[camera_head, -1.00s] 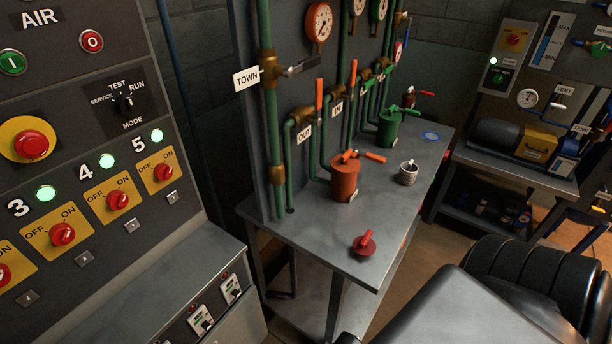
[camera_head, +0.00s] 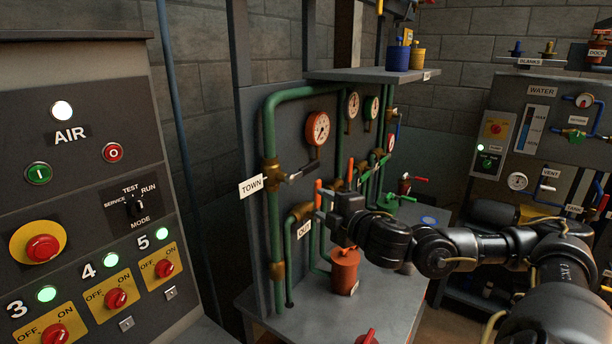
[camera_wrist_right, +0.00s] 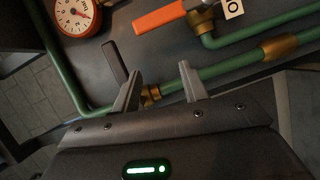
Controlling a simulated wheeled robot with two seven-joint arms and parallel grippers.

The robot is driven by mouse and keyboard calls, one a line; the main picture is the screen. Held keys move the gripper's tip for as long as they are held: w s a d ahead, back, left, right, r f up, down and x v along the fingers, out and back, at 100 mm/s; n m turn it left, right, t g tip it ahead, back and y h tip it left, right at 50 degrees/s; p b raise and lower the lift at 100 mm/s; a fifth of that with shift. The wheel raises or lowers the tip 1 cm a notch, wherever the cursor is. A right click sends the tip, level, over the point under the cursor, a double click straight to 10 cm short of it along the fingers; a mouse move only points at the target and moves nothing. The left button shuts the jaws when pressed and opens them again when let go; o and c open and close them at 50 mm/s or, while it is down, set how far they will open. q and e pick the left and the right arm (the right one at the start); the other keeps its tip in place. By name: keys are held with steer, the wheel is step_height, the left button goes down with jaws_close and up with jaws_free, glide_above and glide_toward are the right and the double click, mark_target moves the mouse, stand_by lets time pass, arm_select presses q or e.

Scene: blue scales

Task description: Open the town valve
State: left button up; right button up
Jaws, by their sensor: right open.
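The town valve (camera_head: 271,174) is a brass body on the leftmost vertical green pipe, beside the white TOWN label (camera_head: 251,186). Its grey lever handle (camera_head: 302,174) points right, across the pipe. My right gripper (camera_head: 324,200) is open and empty, a little below and right of that handle in the head view. In the right wrist view my open fingers (camera_wrist_right: 160,84) stand apart, with the dark handle (camera_wrist_right: 114,60) by the left finger and the brass body (camera_wrist_right: 151,93) between the fingers. I cannot tell whether finger and handle touch. My left gripper is out of view.
The OUT valve's orange handle (camera_wrist_right: 162,17) is close by in the right wrist view. A red gauge (camera_head: 317,128) sits above the town handle. An orange pot (camera_head: 345,270) stands on the bench below my right arm. The AIR panel (camera_head: 75,85) is at left.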

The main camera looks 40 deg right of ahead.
steer(key=n+t, duration=0.1)
steer(key=n, duration=0.1)
glide_toward(311, 169)
steer(key=w, duration=0.2)
steer(key=w+p, duration=0.1)
steer(key=w, duration=0.2)
steer(key=w+d+p, duration=0.1)
steer(key=w+p, duration=0.1)
steer(key=w, duration=0.1)
steer(key=w+p, duration=0.2)
steer(key=w, duration=0.1)
steer(key=shift+w+d, duration=0.15)
steer(key=shift+w, duration=0.1)
steer(key=shift+w+f+p, duration=0.15)
steer(key=shift+w+p, duration=0.2)
steer(key=shift+w, duration=0.1)
jaws_close()
